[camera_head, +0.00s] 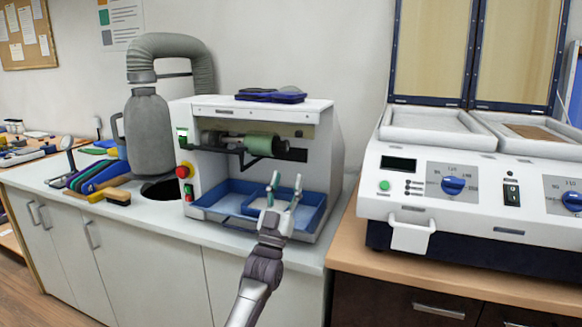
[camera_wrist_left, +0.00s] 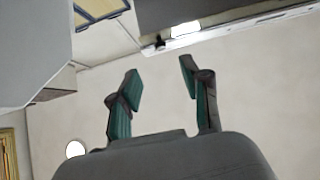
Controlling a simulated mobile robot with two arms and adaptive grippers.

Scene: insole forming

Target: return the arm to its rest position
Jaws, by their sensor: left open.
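My left gripper (camera_head: 285,190) is open and empty, with its two green-padded fingers spread apart. In the head view it overlaps the blue tray (camera_head: 226,205) at the bottom of the white grinding machine (camera_head: 258,108). In the left wrist view the open fingers (camera_wrist_left: 160,85) point toward a plain pale surface with nothing between them. My right gripper is not in view.
A grey canister with a hose (camera_head: 150,135) stands left of the machine. Insoles (camera_head: 98,175) and a brush (camera_head: 112,195) lie on the white counter. A white forming press (camera_head: 470,185) with its lid raised stands on the wooden table at right.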

